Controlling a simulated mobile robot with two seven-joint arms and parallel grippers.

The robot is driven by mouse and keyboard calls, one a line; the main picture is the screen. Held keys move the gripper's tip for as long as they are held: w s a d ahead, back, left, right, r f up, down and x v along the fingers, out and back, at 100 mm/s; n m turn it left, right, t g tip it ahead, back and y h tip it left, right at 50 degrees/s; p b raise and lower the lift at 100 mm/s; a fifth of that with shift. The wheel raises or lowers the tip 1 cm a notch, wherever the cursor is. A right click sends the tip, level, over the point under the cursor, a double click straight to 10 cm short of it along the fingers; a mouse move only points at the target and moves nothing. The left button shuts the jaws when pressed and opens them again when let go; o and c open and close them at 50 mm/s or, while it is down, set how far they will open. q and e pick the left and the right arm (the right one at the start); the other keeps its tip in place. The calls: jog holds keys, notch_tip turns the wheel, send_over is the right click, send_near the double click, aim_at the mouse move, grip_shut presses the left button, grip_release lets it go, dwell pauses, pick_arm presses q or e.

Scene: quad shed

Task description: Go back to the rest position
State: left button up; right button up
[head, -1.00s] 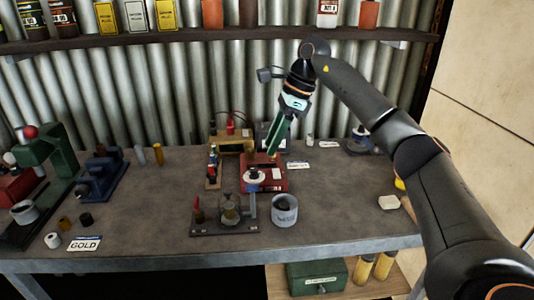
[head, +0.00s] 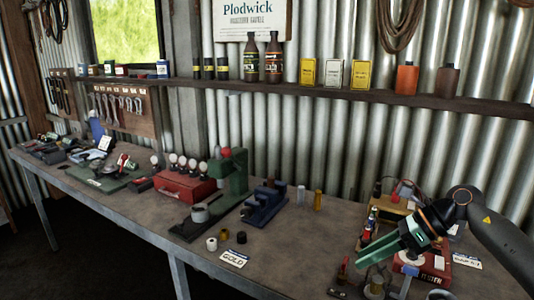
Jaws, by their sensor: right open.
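My right arm comes in from the right edge of the head view. Its dark gripper has green fingers (head: 362,257) pointing down and to the left. The fingers are apart, with nothing seen between them. They show over the right part of the workbench (head: 300,262), in front of the small apparatus there. The height of the fingers above the bench is hard to tell. My left gripper is out of view.
A red box (head: 437,276) and a brass-coloured box (head: 393,205) stand around the right gripper. A green press (head: 235,175), blue vise (head: 265,207), red case (head: 184,188) and GOLD card (head: 234,258) are further left. A bottle shelf (head: 330,91) runs above.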

jog(key=s+a+f+m+t+y, duration=0.2)
jog(key=a+f+m+t+y, duration=0.15)
jog(key=a+m, duration=0.45)
jog(key=s+a+f+m+t+y, duration=0.25)
jog(key=a+m+t+y, duration=0.2)
jog(key=a+m, duration=0.25)
jog(key=s+d+f+m+t+h, duration=0.3)
jog(key=f+m+h, duration=0.4)
jog(key=m, duration=0.4)
jog(key=s+d+f+m+t+h, duration=0.2)
jog(key=s+d+f+m+h, duration=0.15)
jog(key=f+m, duration=0.6)
jog(key=s+d+f+m+g+h, duration=0.2)
jog(key=s+f+m+g+h, duration=0.2)
jog(key=s+f+m, duration=0.6)
jog(key=s+f+g, duration=0.1)
jog(key=s+g, duration=0.1)
jog(key=s, duration=0.3)
jog(key=shift+s+d+f+h, duration=0.15)
jog(key=shift+f+h, duration=0.2)
